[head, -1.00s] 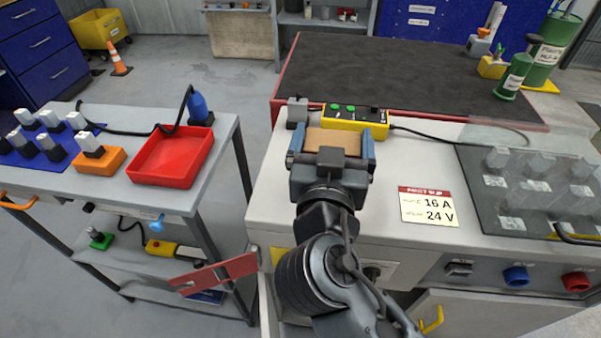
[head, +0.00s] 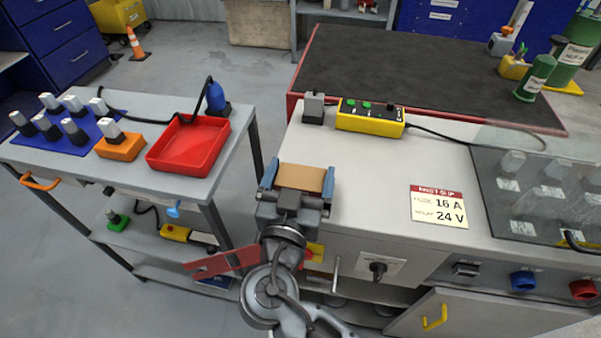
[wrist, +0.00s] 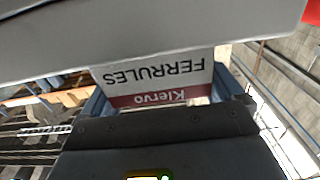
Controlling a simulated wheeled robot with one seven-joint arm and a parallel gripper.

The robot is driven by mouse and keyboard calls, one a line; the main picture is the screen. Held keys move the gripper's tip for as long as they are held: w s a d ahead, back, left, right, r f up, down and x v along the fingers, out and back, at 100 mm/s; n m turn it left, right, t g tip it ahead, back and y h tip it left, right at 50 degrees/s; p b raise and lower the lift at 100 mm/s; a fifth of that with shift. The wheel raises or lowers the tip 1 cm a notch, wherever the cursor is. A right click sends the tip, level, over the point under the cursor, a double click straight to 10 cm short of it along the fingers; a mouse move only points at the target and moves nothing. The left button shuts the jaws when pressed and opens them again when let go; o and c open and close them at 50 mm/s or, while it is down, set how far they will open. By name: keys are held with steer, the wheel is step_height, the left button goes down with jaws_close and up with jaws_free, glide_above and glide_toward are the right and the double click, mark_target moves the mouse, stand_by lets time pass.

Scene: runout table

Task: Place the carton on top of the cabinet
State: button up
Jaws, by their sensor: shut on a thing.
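The carton (head: 302,177) shows its plain brown top in the head view. In the wrist view its white and dark red side (wrist: 160,80) reads "Klervo FERRULES" upside down. My gripper (head: 298,184) is shut on the carton, with one blue-grey finger on each side. The grey cabinet (head: 372,178) has a flat light top and knobs on its front. In the head view the carton overlaps the left edge of that top. I cannot tell its height above the top, or whether it touches.
On the cabinet top are a yellow control box (head: 370,118), a small grey block (head: 313,108), a parts slip (head: 438,207) and a clear-covered panel (head: 530,190). The middle of the top is bare. A side table with a red tray (head: 188,146) stands left, across a gap.

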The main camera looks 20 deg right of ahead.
steer(key=shift+f+b, duration=0.15)
steer(key=shift+b, duration=0.15)
steer(key=o, duration=0.8)
steer(key=shift+r+p, duration=0.25)
steer(key=shift+p, duration=0.1)
steer(key=b+v, duration=0.2)
steer(key=v, duration=1)
steer(key=shift+f+b, duration=0.1)
steer(key=shift+b, duration=0.3)
